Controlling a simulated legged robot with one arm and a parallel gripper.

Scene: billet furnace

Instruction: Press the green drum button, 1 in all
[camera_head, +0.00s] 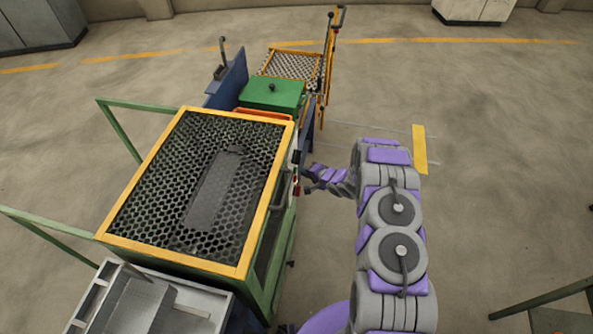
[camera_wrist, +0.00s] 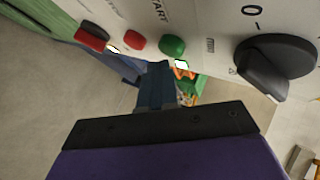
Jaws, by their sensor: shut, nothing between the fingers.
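The green button (camera_wrist: 172,46) is on a light control panel in the wrist view, beside the printed word START. My gripper (camera_wrist: 157,68) is shut and empty, with its dark blue-grey fingertips close below the green button in the picture. A strip of background shows between them, and I cannot tell the gap in depth. In the head view my gripper (camera_head: 308,180) is at the right side of the yellow-framed machine, by its small control panel (camera_head: 295,180). The green button cannot be made out there.
A red button (camera_wrist: 134,42) is left of the green one, and a red-and-black control (camera_wrist: 92,36) is farther left. A large black rotary knob (camera_wrist: 274,66) is to the right. The yellow-framed machine (camera_head: 108,236) has a mesh top. Open floor lies right of my arm.

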